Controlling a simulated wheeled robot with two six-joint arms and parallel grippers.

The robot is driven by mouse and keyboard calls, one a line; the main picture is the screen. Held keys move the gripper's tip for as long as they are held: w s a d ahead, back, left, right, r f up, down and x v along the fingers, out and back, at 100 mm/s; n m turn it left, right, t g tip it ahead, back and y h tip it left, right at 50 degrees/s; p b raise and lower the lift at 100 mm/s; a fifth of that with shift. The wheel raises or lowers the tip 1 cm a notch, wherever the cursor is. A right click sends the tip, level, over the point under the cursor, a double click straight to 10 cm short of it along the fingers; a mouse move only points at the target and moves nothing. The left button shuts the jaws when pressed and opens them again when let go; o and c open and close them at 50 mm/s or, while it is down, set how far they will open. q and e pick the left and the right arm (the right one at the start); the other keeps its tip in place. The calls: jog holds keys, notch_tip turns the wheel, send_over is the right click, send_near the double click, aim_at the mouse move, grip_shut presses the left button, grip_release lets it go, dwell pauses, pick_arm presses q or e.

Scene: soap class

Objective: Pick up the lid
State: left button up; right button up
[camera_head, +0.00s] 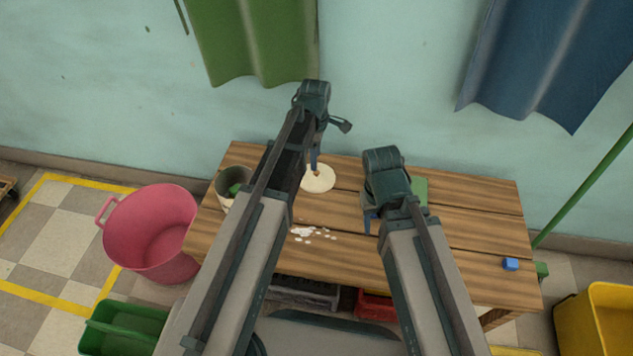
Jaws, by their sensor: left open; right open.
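The lid, a round cream disc (321,180) with a small brown knob, lies flat on the wooden table (470,225) near its back edge. My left gripper (315,166) is open and points down over the lid at its knob. I cannot tell whether the fingers touch the knob. My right gripper (370,219) is open and empty above the middle of the table; its own arm hides most of its fingers.
A pot (228,180) with something green inside stands at the table's left end. White spilled patches (304,232) lie mid-table. A green item (420,190) is partly behind my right gripper. A blue block (510,264) sits near the right end. A pink tub (150,230) stands on the floor.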

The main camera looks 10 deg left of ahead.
aim_at(317, 172)
jog(key=shift+f, duration=0.1)
pick_arm(q)
jog(key=f+b, duration=0.5)
jog(key=shift+s+d+f, duration=0.15)
jog(key=shift+s+d, duration=0.05)
jog(key=shift+s, duration=0.1)
pick_arm(e)
notch_tip(317, 172, down, 5)
jog(key=shift+f, duration=0.1)
pick_arm(q)
grip_shut()
